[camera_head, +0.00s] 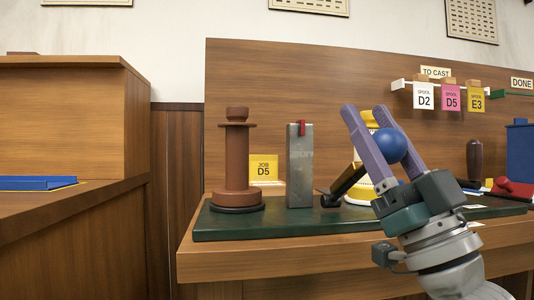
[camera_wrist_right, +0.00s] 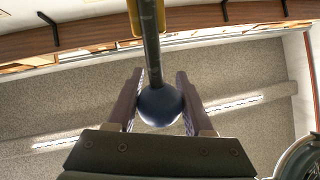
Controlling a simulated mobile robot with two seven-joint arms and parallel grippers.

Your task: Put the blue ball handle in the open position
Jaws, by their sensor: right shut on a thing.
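The blue ball handle (camera_head: 391,145) sits between the two purple fingers of my right gripper (camera_head: 367,110), which is shut on it. In the right wrist view the ball (camera_wrist_right: 160,105) lies between both fingers, with a dark rod running up from it to a yellow part (camera_wrist_right: 150,18). Behind the fingers stands a yellow machine (camera_head: 369,120) with a pale dotted band, mostly covered by my gripper. My left gripper is not in view.
A brown spool-like column (camera_head: 237,160) and a grey block with a red piece (camera_head: 300,165) stand on the dark green base (camera_head: 230,226). A blue box (camera_head: 521,150) stands far right.

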